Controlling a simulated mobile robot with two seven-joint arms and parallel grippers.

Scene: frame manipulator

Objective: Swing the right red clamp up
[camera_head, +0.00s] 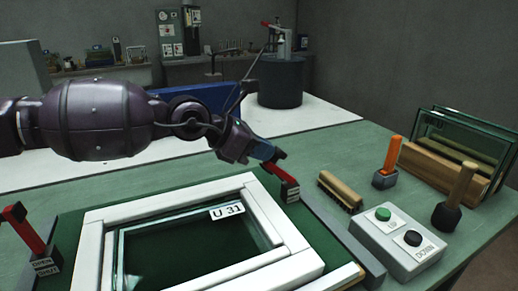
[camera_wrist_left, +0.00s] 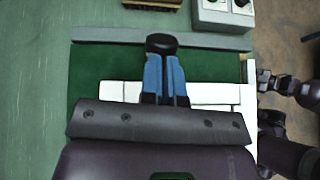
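The right red clamp (camera_head: 280,174) stands at the far right corner of the white frame (camera_head: 262,208), its red lever tilted up to the left from a labelled grey base. My left gripper (camera_head: 279,154) is just above and behind the lever. Its blue fingers (camera_wrist_left: 165,78) lie close together in the wrist view, with a dark tip at their end. I cannot see the lever between them. The left red clamp (camera_head: 27,232) leans up to the left, beside the frame. Dark parts of my right gripper (camera_wrist_left: 283,84) show at the right edge of the wrist view.
A glass pane marked U 31 (camera_head: 190,245) lies in the frame. Right of it are a brush (camera_head: 340,191), an orange-handled tool (camera_head: 391,155), a button box (camera_head: 405,238), a wooden-handled tool (camera_head: 458,190) and a glass rack (camera_head: 450,165). The green table (camera_head: 340,155) is bare behind the brush.

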